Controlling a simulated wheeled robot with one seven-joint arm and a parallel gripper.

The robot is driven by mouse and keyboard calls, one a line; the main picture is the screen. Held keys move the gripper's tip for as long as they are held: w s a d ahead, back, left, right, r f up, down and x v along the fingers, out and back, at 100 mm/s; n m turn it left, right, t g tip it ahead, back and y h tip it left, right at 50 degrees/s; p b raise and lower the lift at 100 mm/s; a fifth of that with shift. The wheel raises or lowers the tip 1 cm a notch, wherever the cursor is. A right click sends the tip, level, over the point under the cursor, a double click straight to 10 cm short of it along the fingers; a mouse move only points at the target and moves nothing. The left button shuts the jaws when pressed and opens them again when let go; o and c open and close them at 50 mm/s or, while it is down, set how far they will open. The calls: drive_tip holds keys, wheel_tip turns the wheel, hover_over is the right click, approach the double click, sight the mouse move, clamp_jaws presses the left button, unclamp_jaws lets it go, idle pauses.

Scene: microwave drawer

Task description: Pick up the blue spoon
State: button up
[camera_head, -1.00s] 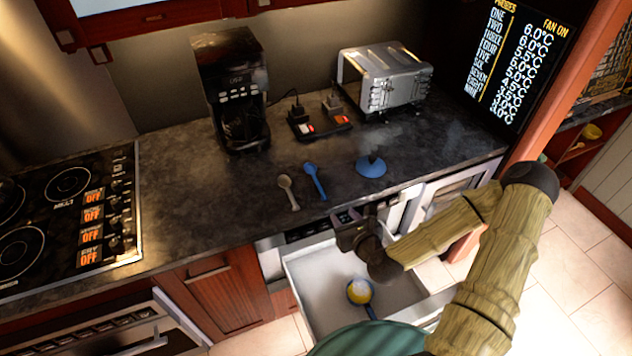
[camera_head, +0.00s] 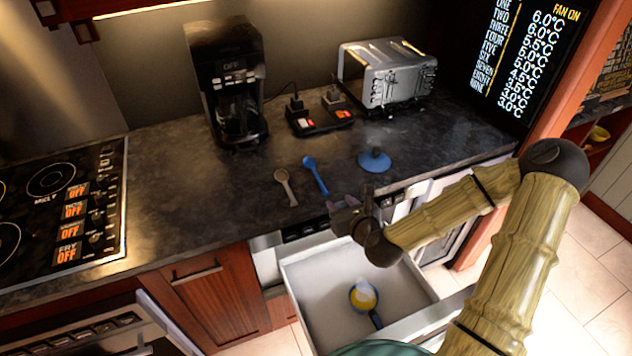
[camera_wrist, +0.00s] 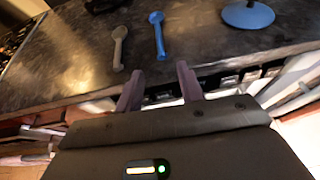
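The blue spoon (camera_head: 315,175) lies on the dark countertop, left of a blue lid and right of a grey-brown spoon. In the wrist view the blue spoon (camera_wrist: 158,35) lies beyond my fingertips, its handle end pointing towards me. My gripper (camera_head: 343,203) is at the counter's front edge, above the open drawer, a little in front of the spoon and apart from it. In the wrist view my gripper (camera_wrist: 158,80) shows two purple fingers spread apart with nothing between them.
The grey-brown spoon (camera_head: 286,187) lies close beside the blue one. The blue lid (camera_head: 374,161) is to the right. A coffee maker (camera_head: 228,80) and toaster (camera_head: 388,75) stand behind. The open drawer (camera_head: 318,318) holds a blue pan with something yellow (camera_head: 364,296).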

approach(322, 184)
drive_tip(key=x, duration=0.3)
drive_tip(key=shift+w+a+f+p, duration=0.1)
drive_tip(key=shift+a+p, duration=0.05)
drive_tip(key=shift+p, duration=0.15)
drive_tip(key=shift+w+f, duration=0.1)
drive_tip(key=shift+w, duration=0.05)
drive_tip(key=shift+p+x, duration=0.85)
drive_tip(key=shift+x, duration=1.75)
drive_tip(key=shift+c, duration=0.2)
